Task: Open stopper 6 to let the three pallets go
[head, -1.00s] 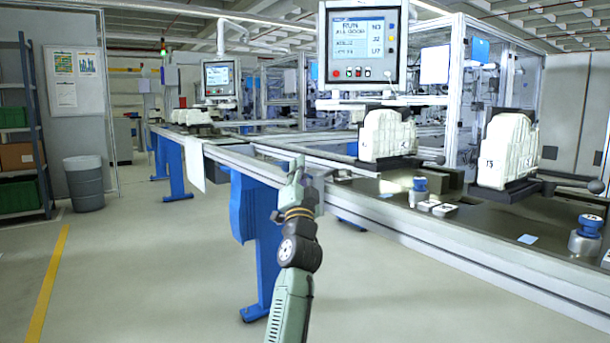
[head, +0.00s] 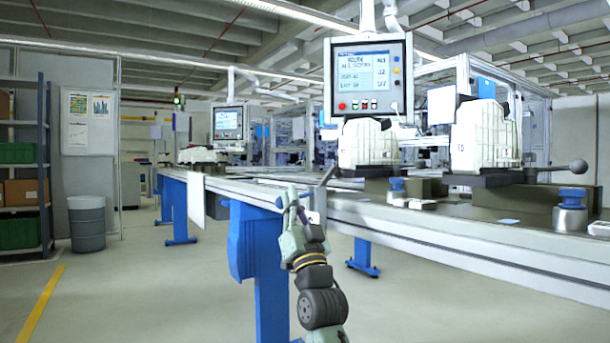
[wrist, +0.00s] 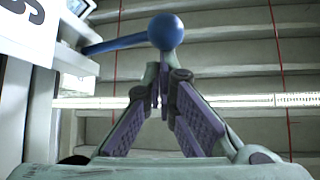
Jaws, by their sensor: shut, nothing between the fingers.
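My gripper (head: 290,194) is in front of the near rail of the line, with its fingers pointing up. In the wrist view my gripper (wrist: 164,108) has its fingertips together with nothing between them. A blue ball knob (wrist: 166,32) on a blue rod (wrist: 115,44) stands just beyond the fingertips; I cannot tell whether they touch. In the head view a thin dark lever (head: 325,178) rises right of my gripper. Two white castings (head: 368,143) and (head: 486,134) sit on dark carriers. A stopper number is not clearly readable.
A white sign (wrist: 25,35) with partly cut-off dark lettering is close on the left of the wrist view. A screen panel (head: 369,77) stands above the line. Blue-topped posts (head: 571,196) stand along the rail. The floor (head: 150,290) on the left is clear.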

